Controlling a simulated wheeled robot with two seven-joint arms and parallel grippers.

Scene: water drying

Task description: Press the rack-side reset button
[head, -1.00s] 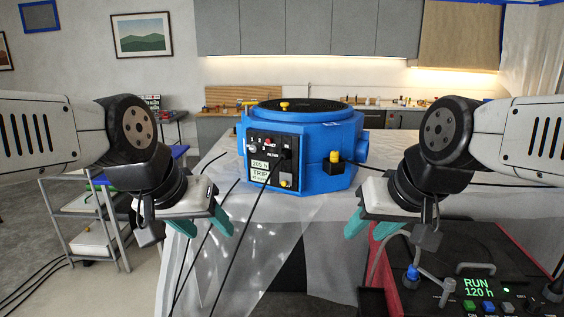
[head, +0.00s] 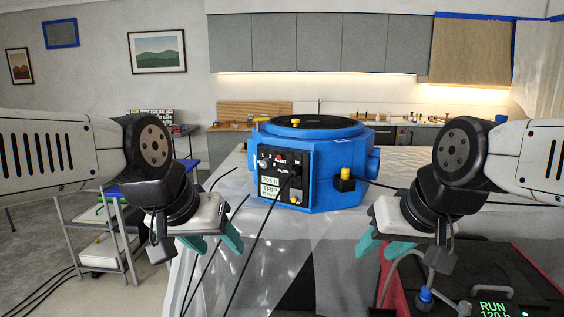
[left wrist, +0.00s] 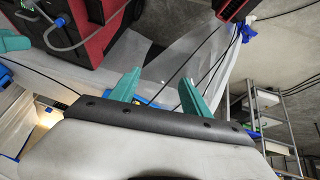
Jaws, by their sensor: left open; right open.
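A blue dehumidifier-like machine (head: 335,180) stands on the sheeted table in the head view. Its black front panel (head: 297,180) carries a small red button (head: 277,158) with a partly legible RESET label, a silver switch, and a display (head: 270,187) reading TRIP. My left gripper (head: 214,240) is open and empty, left of and below the panel, apart from it. Its two teal fingers show in the left wrist view (left wrist: 158,90). My right gripper (head: 381,247) is open and empty, right of and below the machine.
A red and black console (head: 480,270) showing RUN sits at the lower right, below my right arm. Black cables (head: 238,268) run down the front of the sheeted table. A metal rack (head: 98,235) stands at left. Yellow knobs (head: 345,174) stick out from the machine.

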